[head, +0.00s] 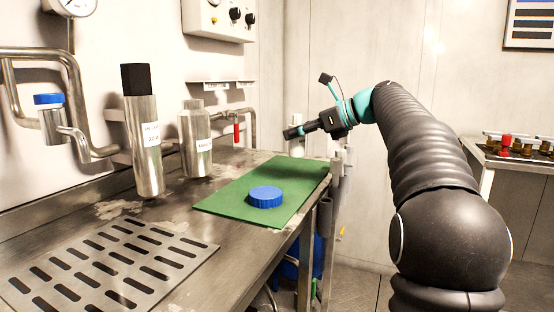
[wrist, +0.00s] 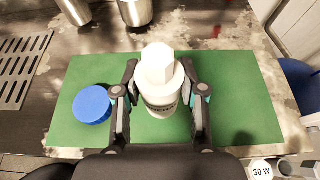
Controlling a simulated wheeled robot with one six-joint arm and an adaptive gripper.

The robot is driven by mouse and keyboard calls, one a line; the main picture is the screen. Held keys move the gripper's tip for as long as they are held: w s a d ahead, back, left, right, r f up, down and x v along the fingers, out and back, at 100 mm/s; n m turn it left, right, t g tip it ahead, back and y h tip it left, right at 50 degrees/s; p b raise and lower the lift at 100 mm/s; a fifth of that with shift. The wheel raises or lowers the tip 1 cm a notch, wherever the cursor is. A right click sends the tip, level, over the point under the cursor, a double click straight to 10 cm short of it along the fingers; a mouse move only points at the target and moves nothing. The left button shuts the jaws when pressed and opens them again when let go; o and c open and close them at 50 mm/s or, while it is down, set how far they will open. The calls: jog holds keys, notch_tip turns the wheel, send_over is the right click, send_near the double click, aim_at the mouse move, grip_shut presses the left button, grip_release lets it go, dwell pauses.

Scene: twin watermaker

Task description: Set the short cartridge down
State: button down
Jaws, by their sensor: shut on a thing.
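The short cartridge is white with a narrower faceted top and dark print on its side. It stands upright between my fingers in the wrist view (wrist: 160,101), and in the head view part of it shows above and below my gripper (head: 297,149). My gripper (head: 290,133) is shut on it, one finger on each side, over the far part of the green mat (head: 235,192). The mat also shows in the wrist view (wrist: 245,110). I cannot tell whether the cartridge's base touches the mat.
A blue cap (head: 265,197) lies on the mat, left of my gripper in the wrist view (wrist: 92,104). Steel housings stand left, one with a black top (head: 147,145), one plain (head: 195,140). A slotted drain plate (head: 110,262) is in front. White-topped cylinders sit beyond the bench edge.

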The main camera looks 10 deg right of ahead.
aim_at(304, 148)
jog(key=shift+w+a+f+b, duration=0.3)
jog(key=shift+w+a+f, duration=0.3)
jog(key=shift+f, duration=0.55)
jog(key=shift+w+a+f+b, duration=0.3)
jog(key=shift+a+f, duration=0.45)
jog(key=shift+f, duration=0.45)
jog(key=shift+w+a+f+b, duration=0.25)
jog(key=shift+w+a+f, duration=0.4)
jog(key=shift+f, duration=0.5)
jog(key=shift+s+f, duration=0.1)
jog(key=c, duration=0.7)
grip_release()
jog(key=shift+f, duration=0.1)
jog(key=shift+o, duration=0.2)
jog(key=shift+r, duration=0.25)
jog(key=p+v, duration=0.1)
jog(key=v, duration=1.1)
